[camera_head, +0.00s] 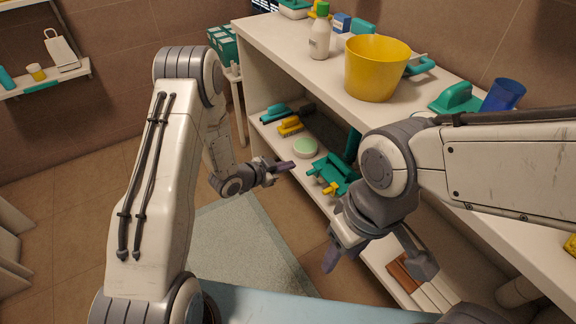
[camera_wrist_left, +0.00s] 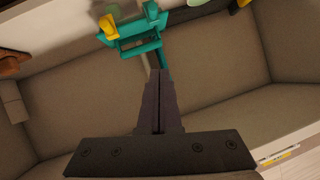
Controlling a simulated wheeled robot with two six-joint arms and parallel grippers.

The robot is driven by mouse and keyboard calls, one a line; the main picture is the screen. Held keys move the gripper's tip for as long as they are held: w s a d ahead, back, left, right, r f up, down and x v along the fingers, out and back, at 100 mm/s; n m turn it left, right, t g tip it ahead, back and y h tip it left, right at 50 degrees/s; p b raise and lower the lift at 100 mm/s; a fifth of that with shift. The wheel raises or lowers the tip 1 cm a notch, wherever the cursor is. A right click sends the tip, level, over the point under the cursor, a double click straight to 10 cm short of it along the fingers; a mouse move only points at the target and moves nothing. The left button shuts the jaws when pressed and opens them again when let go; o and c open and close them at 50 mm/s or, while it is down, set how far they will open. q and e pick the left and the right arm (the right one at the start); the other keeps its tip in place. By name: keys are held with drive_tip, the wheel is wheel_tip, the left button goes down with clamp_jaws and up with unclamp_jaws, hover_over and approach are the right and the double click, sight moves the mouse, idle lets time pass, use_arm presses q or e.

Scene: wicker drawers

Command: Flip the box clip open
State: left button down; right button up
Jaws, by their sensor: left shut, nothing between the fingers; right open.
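A teal box (camera_head: 343,172) with a yellow clip (camera_head: 331,189) on it sits on the middle shelf in the head view, partly hidden by my right arm. I cannot tell the clip's exact position. My left gripper (camera_head: 290,165) is shut and empty, left of the box and apart from it in the head view. Its shut fingers (camera_wrist_left: 160,78) point toward the box in the left wrist view. My right gripper (camera_head: 376,262) is open and empty, below and right of the box.
The white shelf unit (camera_head: 262,60) holds a yellow bucket (camera_head: 375,70), a white bottle (camera_head: 320,38) and a blue cup (camera_head: 503,95) on top. A round green-lidded tub (camera_head: 305,148) and brushes (camera_head: 290,126) share the box's shelf. Floor left of the unit is open.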

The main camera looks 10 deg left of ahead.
use_arm(q)
drive_tip(key=s+d+r+n+g+y, duration=0.2)
drive_tip(key=s+d+r+g+y, duration=0.25)
drive_tip(key=s+r, duration=0.55)
drive_tip(key=s+r+g+y, duration=0.1)
drive_tip(key=s+r, duration=0.3)
drive_tip(key=s, duration=0.8)
drive_tip(key=s+r+n+g+y, duration=0.1)
drive_tip(key=s+r+g, duration=0.3)
drive_tip(key=s, duration=0.9)
drive_tip(key=shift+d+r+n, duration=0.15)
drive_tip(key=shift+r+n, duration=0.15)
drive_tip(key=shift+r, duration=0.45)
drive_tip(key=shift+w+g, duration=0.1)
drive_tip(key=shift+g, duration=0.15)
